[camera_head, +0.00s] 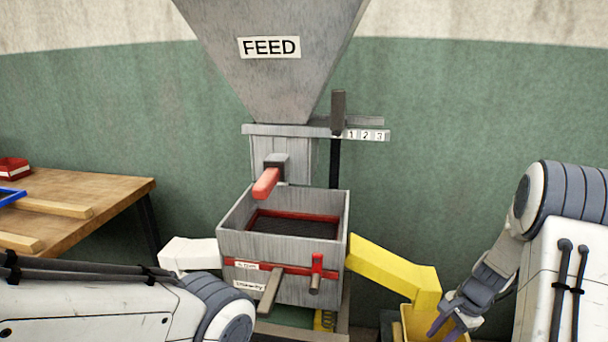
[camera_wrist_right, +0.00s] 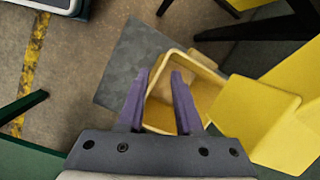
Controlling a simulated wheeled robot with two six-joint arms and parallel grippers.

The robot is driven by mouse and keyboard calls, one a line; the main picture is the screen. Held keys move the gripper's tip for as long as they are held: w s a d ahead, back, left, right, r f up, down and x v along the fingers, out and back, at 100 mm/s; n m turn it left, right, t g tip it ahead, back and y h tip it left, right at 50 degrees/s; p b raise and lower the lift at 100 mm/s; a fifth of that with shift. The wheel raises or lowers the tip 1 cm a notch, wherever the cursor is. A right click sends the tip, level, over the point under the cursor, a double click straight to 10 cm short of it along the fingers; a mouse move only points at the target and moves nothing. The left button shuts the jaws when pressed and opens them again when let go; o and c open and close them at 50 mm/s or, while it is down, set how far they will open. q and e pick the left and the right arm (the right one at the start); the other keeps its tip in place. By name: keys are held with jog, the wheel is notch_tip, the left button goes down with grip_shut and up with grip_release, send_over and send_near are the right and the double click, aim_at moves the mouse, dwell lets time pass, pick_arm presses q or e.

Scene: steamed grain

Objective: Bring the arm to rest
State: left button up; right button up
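My right arm comes in from the right in the head view. Its gripper (camera_head: 447,322) points down at the yellow bin (camera_head: 424,325), near the lower end of the yellow chute (camera_head: 390,270).
A grey hopper (camera_head: 285,80) marked FEED stands above a grey box (camera_head: 285,245) with a red-edged screen and red handles. A white chute (camera_head: 190,254) sticks out left. A wooden table (camera_head: 110,190) stands at the left. A green wall is behind.

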jog(key=s+a+r+n+h, duration=0.2)
jog(key=s+a+r+n, duration=0.2)
jog(key=a+r+n, duration=0.55)
jog(key=s+a+r+n, duration=0.4)
jog(key=s+a+n, duration=0.3)
jog(key=s+a, duration=0.25)
jog(key=s+a+r+n, duration=0.3)
jog(key=s+a+n, duration=0.4)
jog(key=a, duration=0.4)
notch_tip(320, 180, up, 21)
jog(key=s+g+p, duration=0.1)
jog(key=s+p, duration=0.1)
jog(key=p, duration=1.8)
jog(key=shift+p, duration=0.35)
jog(key=shift+m, duration=0.25)
